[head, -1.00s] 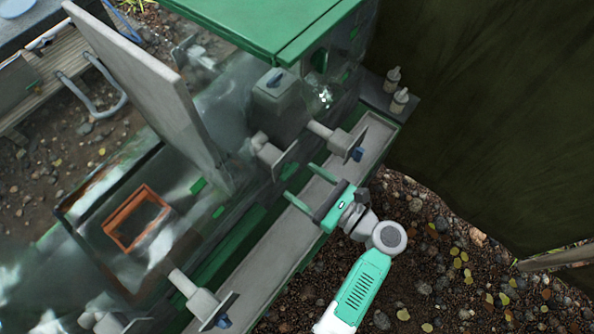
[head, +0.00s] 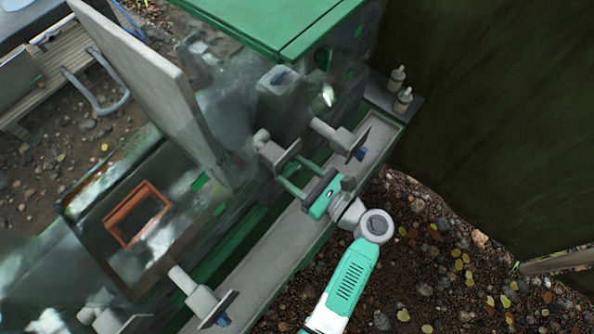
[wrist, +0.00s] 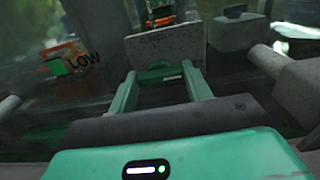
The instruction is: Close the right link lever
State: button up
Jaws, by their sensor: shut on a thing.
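The lever I take for the right link lever (head: 280,153) is a grey flat plate on a stubby grey shaft, on the green machine's near side in the head view. In the wrist view its speckled grey plate (wrist: 163,45) stands upright straight ahead. My gripper (head: 291,172) reaches it from the lower right. In the wrist view my gripper (wrist: 160,72) has its two green fingers at the plate's lower edge. It is shut on the lever, with the fingers still spaced apart. The exact contact is partly hidden by the plate and the fingers.
A similar lever with a blue tip (head: 350,143) stands close right of my gripper; another (head: 213,306) is at lower left. A long grey ledge (head: 262,262) runs below. A tall grey panel (head: 150,85) rises at left. Gravel at lower right is free.

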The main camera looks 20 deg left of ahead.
jog(key=shift+n+b, duration=3.5)
jog(key=shift+n, duration=5.3)
jog(key=o, duration=1)
jog(key=shift+d, duration=0.1)
jog(key=v, duration=0.7)
jog(key=shift+d+p, duration=0.35)
jog(key=shift+p, duration=0.05)
jog(key=shift+d, duration=0.1)
